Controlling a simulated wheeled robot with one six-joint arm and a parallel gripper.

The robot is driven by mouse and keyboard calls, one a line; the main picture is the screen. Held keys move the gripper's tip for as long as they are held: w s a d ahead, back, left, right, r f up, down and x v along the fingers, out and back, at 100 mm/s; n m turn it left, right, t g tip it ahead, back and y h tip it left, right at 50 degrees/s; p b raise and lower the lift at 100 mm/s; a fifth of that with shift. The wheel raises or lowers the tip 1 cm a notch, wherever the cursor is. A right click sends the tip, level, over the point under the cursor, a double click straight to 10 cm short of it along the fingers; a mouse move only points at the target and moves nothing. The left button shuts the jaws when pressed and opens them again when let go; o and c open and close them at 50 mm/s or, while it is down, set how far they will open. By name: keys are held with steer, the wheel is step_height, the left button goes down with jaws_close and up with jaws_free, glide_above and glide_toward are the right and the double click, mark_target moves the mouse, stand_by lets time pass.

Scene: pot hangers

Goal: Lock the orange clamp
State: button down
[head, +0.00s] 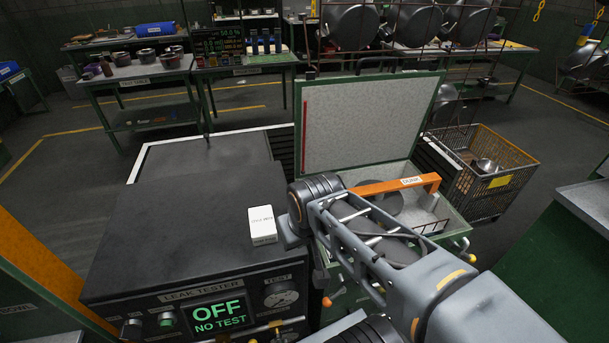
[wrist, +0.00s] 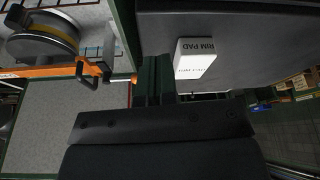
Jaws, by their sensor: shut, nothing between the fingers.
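The orange clamp (head: 398,186) is a bar with a white label, lying across the open green-edged chamber of the leak tester. In the wrist view the orange clamp (wrist: 35,72) shows at upper left, with a dark handle-like bracket near its end. A round metal pot (wrist: 45,45) lies beside the bar; the arm partly hides the chamber in the head view. My gripper (wrist: 155,68) is shut and empty, its dark fingers side by side, to the right of the clamp's end and apart from it. I cannot make out its fingertips in the head view.
The chamber's lid (head: 372,122) stands raised behind the clamp. A white rim pad box (head: 263,224) sits on the dark tester top (head: 180,230). The tester display (head: 218,317) reads OFF, NO TEST. A wire basket (head: 490,170) stands at right; pots hang behind.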

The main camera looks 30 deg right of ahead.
steer(key=w+d+r+n+g+y+p, duration=0.15)
steer(key=w+d+r, duration=0.25)
steer(key=w, duration=0.4)
steer(key=w+d+r+n+g+y+p, duration=0.1)
steer(key=w+d+r+n+g+p, duration=0.15)
steer(key=w, duration=0.55)
steer(key=w+d+f+n+y, duration=0.2)
steer(key=w+d+n, duration=0.1)
steer(key=d, duration=0.4)
steer(key=w+d+f+n+y+p, duration=0.1)
steer(key=w+d+n+y, duration=0.1)
steer(key=w+d, duration=0.4)
steer(key=shift+d+f+n+g, duration=0.3)
steer(key=shift+d+f+n, duration=0.15)
steer(key=shift+d, duration=0.2)
steer(key=shift+w, duration=0.1)
steer(key=s+a+f+p, duration=0.3)
steer(key=a+f, duration=0.5)
steer(key=f, duration=0.1)
steer(key=shift+s+a+p, duration=0.15)
steer(key=shift+a+p, duration=0.05)
steer(key=shift+p, duration=0.1)
